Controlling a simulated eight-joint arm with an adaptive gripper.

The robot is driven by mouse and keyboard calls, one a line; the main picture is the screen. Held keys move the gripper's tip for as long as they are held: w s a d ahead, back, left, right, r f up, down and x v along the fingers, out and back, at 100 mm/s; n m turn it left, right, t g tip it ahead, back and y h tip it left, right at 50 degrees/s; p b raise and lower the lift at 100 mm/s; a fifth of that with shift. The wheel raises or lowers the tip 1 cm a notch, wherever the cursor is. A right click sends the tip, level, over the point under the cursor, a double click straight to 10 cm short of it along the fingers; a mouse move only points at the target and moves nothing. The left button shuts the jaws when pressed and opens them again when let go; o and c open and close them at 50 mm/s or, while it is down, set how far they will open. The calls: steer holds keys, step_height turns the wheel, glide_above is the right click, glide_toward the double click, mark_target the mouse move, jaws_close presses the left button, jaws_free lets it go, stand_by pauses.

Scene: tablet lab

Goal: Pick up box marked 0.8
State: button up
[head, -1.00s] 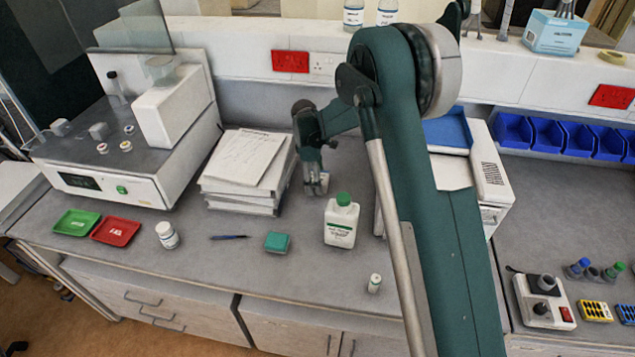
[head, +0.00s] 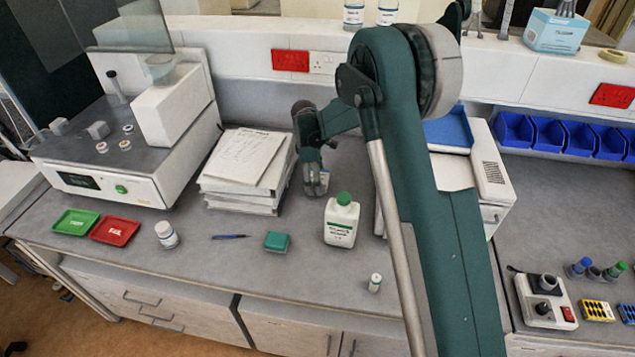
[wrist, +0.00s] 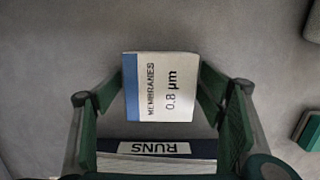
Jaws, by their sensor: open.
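The box marked 0.8 µm (wrist: 160,88) is white with a blue band down its left side and the word MEMBRANES. It lies in the middle of the wrist view, between the two fingers of my gripper (wrist: 160,98). The fingers are open on either side of it; I cannot tell whether either one touches it. In the head view my gripper (head: 316,186) points down just right of the paper stack, low over the bench. The box cannot be made out clearly there.
A binder labelled RUNS (wrist: 155,147) lies close below the box in the wrist view. In the head view the paper stack (head: 240,192) is left of my gripper. A green-capped bottle (head: 341,222) and a teal block (head: 277,242) stand in front.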

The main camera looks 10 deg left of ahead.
stand_by(0.3)
steer(key=c, duration=1)
steer(key=shift+r+p, duration=0.25)
steer(key=shift+p, duration=0.1)
steer(key=shift+r, duration=0.3)
step_height(320, 180, up, 9)
steer(key=shift+r, duration=0.2)
